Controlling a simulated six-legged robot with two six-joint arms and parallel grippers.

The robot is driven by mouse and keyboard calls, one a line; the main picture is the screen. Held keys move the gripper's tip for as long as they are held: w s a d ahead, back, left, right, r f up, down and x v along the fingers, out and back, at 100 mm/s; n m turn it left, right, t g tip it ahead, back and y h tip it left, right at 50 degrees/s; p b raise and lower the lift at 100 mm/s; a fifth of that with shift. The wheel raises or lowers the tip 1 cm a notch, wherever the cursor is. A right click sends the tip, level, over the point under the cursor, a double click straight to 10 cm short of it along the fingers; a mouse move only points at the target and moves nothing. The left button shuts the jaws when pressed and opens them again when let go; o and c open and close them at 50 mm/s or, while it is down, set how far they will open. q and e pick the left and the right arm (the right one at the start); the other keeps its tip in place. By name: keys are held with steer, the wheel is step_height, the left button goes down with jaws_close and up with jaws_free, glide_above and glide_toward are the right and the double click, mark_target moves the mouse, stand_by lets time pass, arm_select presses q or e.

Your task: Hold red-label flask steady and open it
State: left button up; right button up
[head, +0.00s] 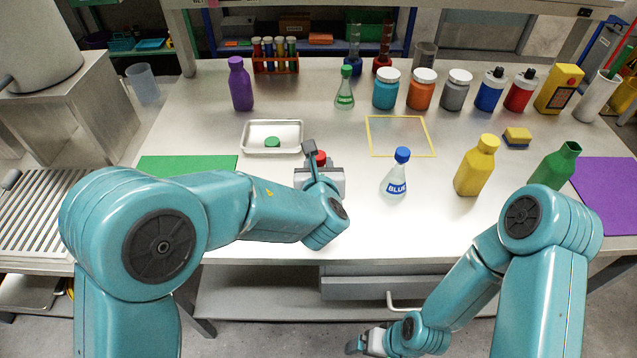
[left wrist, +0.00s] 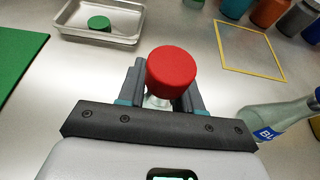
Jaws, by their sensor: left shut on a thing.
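The flask's red cap (head: 318,157) shows just above my left gripper (head: 319,172). In the left wrist view the red cap (left wrist: 171,72) is on top, with a bit of clear glass neck (left wrist: 155,102) below it. My left gripper (left wrist: 160,95) is shut on this flask, one finger on each side below the cap. Its label and most of its body are hidden behind the gripper. My right gripper (head: 364,343) hangs low at the bottom of the head view, in front of the table and far from the flask; its jaws do not show clearly.
A blue-capped flask (head: 396,178) stands close to the right. A metal tray (head: 250,148) with a green cap (head: 272,142) lies behind to the left. A yellow square outline (head: 433,138) is behind right. A yellow bottle (head: 476,168) and green bottle (head: 556,166) stand further right.

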arm_select(q)
steer(key=shift+r, duration=0.1)
step_height(320, 180, up, 20)
steer(key=p, duration=0.4)
steer(key=shift+p, duration=0.35)
steer(key=o, duration=0.3)
jaws_close()
